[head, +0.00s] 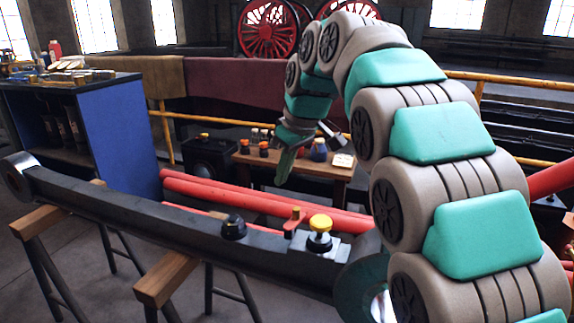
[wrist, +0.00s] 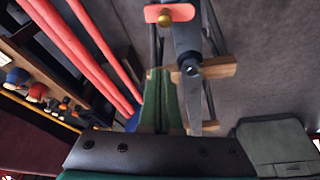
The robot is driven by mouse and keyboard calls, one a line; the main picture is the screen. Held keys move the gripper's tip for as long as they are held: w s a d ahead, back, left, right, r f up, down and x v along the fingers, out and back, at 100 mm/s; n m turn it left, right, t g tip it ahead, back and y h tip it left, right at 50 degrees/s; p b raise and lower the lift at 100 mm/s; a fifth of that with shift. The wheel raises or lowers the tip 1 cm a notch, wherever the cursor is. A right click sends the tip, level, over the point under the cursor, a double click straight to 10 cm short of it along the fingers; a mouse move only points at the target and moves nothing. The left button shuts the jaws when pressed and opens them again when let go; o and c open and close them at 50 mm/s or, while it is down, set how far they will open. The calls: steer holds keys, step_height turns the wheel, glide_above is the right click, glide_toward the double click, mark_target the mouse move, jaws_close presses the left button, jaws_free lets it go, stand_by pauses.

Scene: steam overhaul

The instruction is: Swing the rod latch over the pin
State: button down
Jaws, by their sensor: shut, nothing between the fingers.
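A long dark rod (head: 150,217) lies across wooden trestles in the head view. In the wrist view the red latch (wrist: 171,13) is at the top, above the rod (wrist: 184,38). My gripper (head: 283,178) is shut and empty, held in the air beyond the rod; its green fingers also show in the wrist view (wrist: 164,80).
A black knob (head: 233,227) stands on the rod left of the latch. Red pipes (head: 265,205) run behind the rod. A low wooden bench (head: 300,164) with small bottles stands behind my gripper. A blue cabinet (head: 118,140) is at left. Air above the rod is free.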

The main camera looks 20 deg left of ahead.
mark_target(294, 216)
steer(key=shift+s+d+f+p, duration=0.15)
steer(key=shift+d+f, duration=0.2)
steer(key=shift+f, duration=0.55)
steer(key=shift+s+d+f+p, duration=0.2)
steer(key=shift+d+f, duration=0.1)
steer(key=shift+f, duration=0.6)
steer(key=shift+s+d+f+p, duration=0.15)
steer(key=shift+d+f, duration=0.2)
steer(key=shift+f, duration=0.55)
steer(key=shift+m, duration=0.3)
